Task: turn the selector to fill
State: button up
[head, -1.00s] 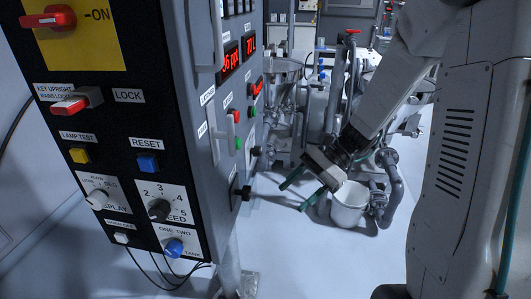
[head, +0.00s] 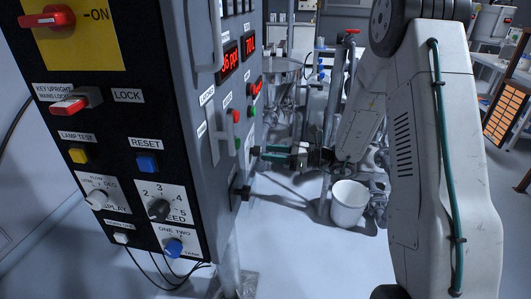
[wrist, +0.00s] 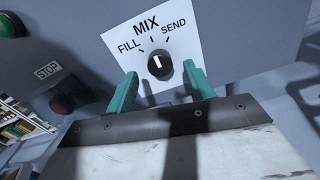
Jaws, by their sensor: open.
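The selector is a round black knob (wrist: 160,65) with a white mark, on a white plate (wrist: 178,28) lettered FILL, MIX and SEND. In the wrist view its mark points up the plate, towards MIX. My gripper (wrist: 160,71) is open, with one green finger to each side of the knob and a gap visible on both sides. In the head view my gripper (head: 268,154) reaches left to the grey cabinet's side face, close to the knob. Whether the fingertips overlap the knob in depth I cannot tell.
A STOP label (wrist: 47,71) and a dark red button (wrist: 62,98) lie left of the plate. A green button (wrist: 11,25) is above them. In the head view another black knob (head: 242,193) juts out below, and a white bucket (head: 349,205) stands on the floor.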

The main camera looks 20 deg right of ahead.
aim_at(257, 151)
jog(key=shift+x, duration=1.25)
jog(key=c, duration=1)
jog(key=shift+n, duration=4.5)
